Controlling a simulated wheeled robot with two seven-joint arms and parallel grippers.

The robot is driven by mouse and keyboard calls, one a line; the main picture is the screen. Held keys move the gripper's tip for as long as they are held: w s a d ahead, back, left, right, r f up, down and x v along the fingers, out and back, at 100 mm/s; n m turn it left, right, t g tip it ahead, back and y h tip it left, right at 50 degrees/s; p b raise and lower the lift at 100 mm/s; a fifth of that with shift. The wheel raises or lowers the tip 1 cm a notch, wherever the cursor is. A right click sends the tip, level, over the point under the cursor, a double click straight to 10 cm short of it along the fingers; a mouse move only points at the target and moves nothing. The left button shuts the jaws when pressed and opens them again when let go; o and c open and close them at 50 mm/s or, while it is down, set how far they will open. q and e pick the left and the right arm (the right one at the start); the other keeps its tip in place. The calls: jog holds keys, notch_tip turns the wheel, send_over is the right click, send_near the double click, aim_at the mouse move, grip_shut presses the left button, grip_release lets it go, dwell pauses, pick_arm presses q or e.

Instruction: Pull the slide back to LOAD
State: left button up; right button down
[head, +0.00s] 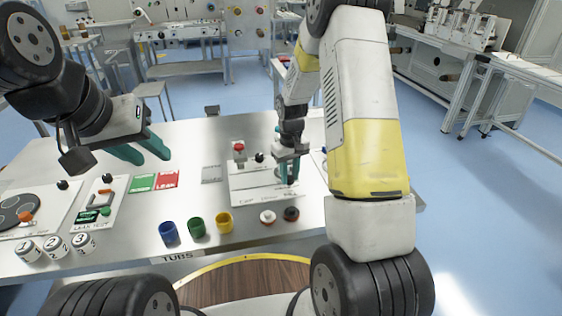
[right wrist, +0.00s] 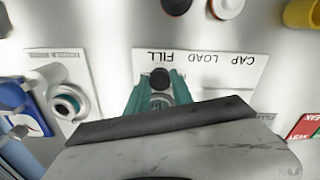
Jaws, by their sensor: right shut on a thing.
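The slide's black knob (right wrist: 160,78) shows in the right wrist view between the teal fingers of my right gripper (right wrist: 158,92), which is shut on it. It stands by the word FILL on the white slide plate (right wrist: 215,68). The words LOAD and CAP follow along the plate, upside down in that view. In the head view my right gripper (head: 289,168) is over the right end of the slide plate (head: 258,195), and its fingers hide the knob. My left gripper (head: 143,151) is open and empty, above the table to the left.
Blue (head: 169,232), green (head: 197,227) and yellow (head: 224,222) cups stand along the table's front edge. A white cap (head: 267,216) and a dark cap (head: 291,213) lie in front of the plate. A red button (head: 239,147) is behind it.

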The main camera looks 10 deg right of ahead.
jog(key=a, duration=0.7)
jog(key=shift+s+a, duration=0.1)
jog(key=shift+a, duration=0.2)
jog(key=c, duration=1.1)
grip_release()
jog(key=shift+r, duration=0.1)
notch_tip(320, 180, up, 8)
